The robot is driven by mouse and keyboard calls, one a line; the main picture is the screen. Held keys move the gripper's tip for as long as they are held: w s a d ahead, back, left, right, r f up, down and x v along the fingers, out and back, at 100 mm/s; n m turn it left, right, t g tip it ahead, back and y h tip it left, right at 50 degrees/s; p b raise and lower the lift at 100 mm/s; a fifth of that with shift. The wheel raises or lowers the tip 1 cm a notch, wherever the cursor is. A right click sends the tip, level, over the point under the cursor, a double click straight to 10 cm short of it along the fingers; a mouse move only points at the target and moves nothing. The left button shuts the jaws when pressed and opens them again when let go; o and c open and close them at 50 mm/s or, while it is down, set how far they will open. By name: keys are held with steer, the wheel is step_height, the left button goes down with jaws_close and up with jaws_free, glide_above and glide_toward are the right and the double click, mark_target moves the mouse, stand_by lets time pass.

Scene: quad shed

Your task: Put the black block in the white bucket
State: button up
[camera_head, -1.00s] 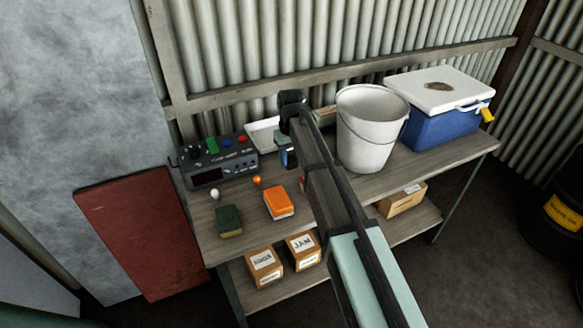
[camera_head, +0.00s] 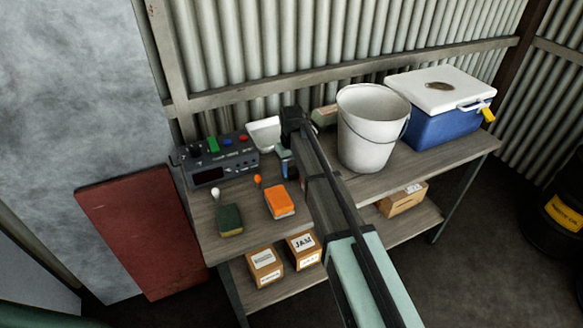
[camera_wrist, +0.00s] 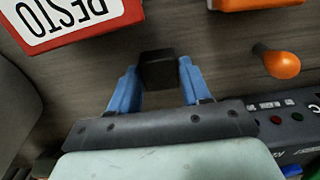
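The black block (camera_wrist: 158,70) is small and dark and shows in the wrist view on the grey wooden surface, between the two blue fingertips of my gripper (camera_wrist: 158,72). The fingers stand one on each side of it, with what look like thin gaps, so my gripper appears open around it. In the head view my gripper (camera_head: 287,163) is low over the bench's left half, and my arm hides the block. The white bucket (camera_head: 368,150) stands upright on the bench to the right of my gripper, with a wire handle hanging at its side.
A dark control box (camera_head: 220,165) with coloured buttons is left of my gripper. An orange-topped block (camera_head: 280,201), a green block (camera_head: 230,219) and a red PESTO box (camera_wrist: 75,20) are nearby. A blue cooler (camera_head: 440,125) stands right of the bucket.

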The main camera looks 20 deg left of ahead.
mark_target(291, 170)
steer(key=o, duration=0.3)
steer(key=shift+o, duration=0.2)
steer(key=shift+r, duration=0.15)
step_height(291, 170, up, 11)
steer(key=shift+r, duration=0.2)
steer(key=shift+o, duration=0.4)
steer(key=shift+r, duration=0.35)
